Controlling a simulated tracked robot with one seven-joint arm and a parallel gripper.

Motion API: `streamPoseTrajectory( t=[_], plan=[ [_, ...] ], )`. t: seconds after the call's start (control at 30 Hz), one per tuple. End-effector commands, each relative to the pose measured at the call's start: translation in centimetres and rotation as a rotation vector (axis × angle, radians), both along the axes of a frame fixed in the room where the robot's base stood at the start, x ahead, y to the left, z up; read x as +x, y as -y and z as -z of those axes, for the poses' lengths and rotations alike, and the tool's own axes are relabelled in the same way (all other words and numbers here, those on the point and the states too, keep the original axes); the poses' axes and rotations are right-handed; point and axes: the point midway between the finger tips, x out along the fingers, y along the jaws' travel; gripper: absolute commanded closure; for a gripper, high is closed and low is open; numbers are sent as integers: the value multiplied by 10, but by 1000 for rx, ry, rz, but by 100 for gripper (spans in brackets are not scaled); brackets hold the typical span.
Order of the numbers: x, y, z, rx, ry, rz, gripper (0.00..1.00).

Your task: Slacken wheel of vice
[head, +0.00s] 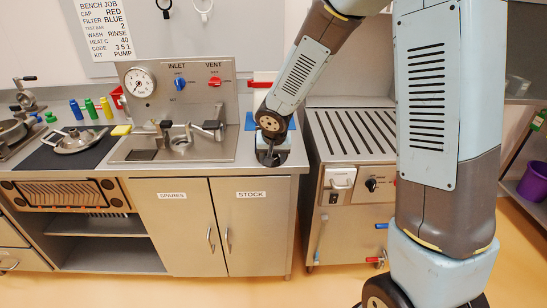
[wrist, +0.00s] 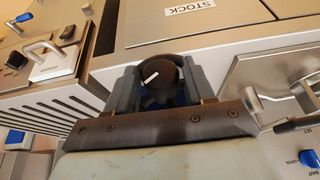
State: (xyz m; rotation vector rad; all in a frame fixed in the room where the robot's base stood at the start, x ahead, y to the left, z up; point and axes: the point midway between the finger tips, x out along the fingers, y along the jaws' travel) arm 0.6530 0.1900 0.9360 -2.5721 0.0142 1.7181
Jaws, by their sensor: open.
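My gripper (head: 271,157) is at the right end of the steel bench, by its front corner. In the wrist view my gripper (wrist: 159,78) is open, with one finger on each side of a dark round wheel (wrist: 162,68). The wheel has a white mark on its face and appears to be the vice's wheel. I cannot tell whether the fingers touch it. A little blue shows below it between the fingers. The rest of the vice is hidden by my gripper and arm in the head view.
The gauge panel (head: 197,95) with blue and red valve handles stands behind. A slotted steel unit (head: 350,132) stands right, beyond a gap. Cupboard doors (head: 251,228) are below.

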Motion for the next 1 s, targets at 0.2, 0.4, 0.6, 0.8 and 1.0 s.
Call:
streamPoseTrajectory(
  t=[0.2,0.4,0.6,0.8,1.0],
  plan=[
    [0,0,0,0,0,0,63],
    [0,0,0,0,0,-1,82],
    [0,1,0,-3,0,0,88],
    [0,0,0,-28,-2,0,88],
    [0,-3,0,-89,-3,-3,88]
  ],
)
